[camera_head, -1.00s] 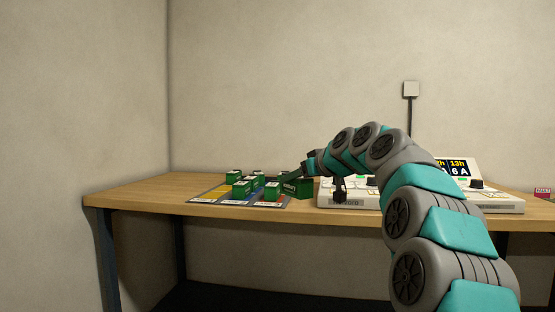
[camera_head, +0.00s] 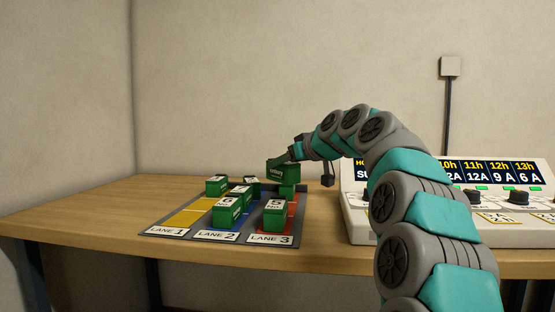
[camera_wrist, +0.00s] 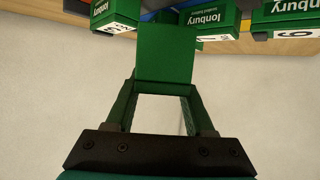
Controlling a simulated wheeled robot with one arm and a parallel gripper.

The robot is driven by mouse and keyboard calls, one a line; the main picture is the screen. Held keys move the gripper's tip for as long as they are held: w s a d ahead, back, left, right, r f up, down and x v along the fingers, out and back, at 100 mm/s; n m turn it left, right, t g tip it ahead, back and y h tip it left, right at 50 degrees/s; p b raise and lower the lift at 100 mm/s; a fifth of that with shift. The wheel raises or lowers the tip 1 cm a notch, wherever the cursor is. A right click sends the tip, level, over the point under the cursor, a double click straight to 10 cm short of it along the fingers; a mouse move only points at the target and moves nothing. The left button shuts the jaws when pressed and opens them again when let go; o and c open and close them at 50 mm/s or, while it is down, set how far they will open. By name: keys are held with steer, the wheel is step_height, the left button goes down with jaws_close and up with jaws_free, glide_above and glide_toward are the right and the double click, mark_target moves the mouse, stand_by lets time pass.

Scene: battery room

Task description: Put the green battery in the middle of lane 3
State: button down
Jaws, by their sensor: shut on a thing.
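In the head view, my gripper (camera_head: 290,156) is shut on a green battery (camera_head: 283,173) and holds it up at the back of lane 3. The held battery also shows in the wrist view (camera_wrist: 165,52), with my gripper (camera_wrist: 163,92) at its near end. Lane 3 (camera_head: 270,239) is the red right-hand lane of the mat. A green battery marked 5 (camera_head: 274,213) stands at its front. Another green block (camera_head: 287,191) shows behind that, below the held battery. Red surface shows between these two. I cannot tell how high the held battery is above the mat.
Lane 2 (camera_head: 216,236) carries several green batteries, one at its front (camera_head: 228,212). Lane 1 (camera_head: 167,230) has one battery (camera_head: 216,186) near its back; its front is bare. A control console (camera_head: 357,215) stands right of the mat, with bare table between.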

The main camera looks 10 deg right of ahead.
steer(key=shift+w, duration=0.4)
steer(key=shift+s+f+b, duration=0.1)
steer(key=shift+f+b, duration=1.85)
steer(key=shift+f, duration=1.35)
steer(key=shift+f+b, duration=0.55)
steer(key=shift+f, duration=0.05)
steer(key=shift+c, duration=1)
jaws_free()
